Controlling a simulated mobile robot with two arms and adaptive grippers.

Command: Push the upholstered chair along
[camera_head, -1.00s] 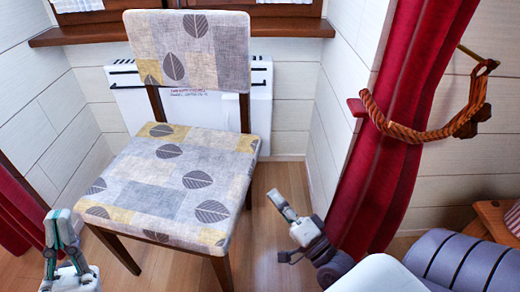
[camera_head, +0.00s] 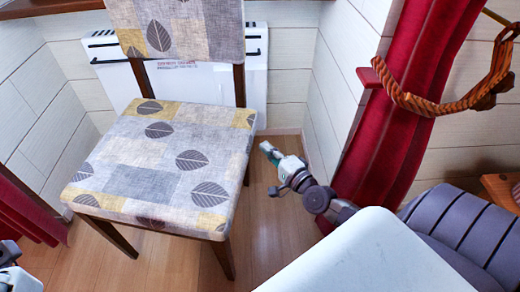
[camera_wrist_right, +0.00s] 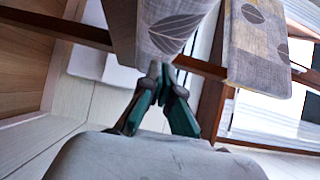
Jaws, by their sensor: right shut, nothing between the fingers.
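The upholstered chair (camera_head: 150,180) stands upright left of centre in the head view, with patchwork leaf fabric and dark wooden legs. Its backrest is toward the wall and its top is cut off. My right gripper (camera_head: 265,148) is shut and empty, just right of the seat's rear right side. The wrist view shows its closed fingertips (camera_wrist_right: 160,72) close to the patterned fabric of the chair (camera_wrist_right: 165,30); I cannot tell whether they touch. Only a piece of my left gripper (camera_head: 8,262) shows at the lower left edge, apart from the seat; its fingers are not clear.
A white heater (camera_head: 200,85) is on the wall behind the chair. A red curtain (camera_head: 400,130) with an orange tieback rope (camera_head: 440,106) hangs at right. Another red curtain (camera_head: 28,212) is at left. Bare wooden floor (camera_head: 262,215) lies right of the chair.

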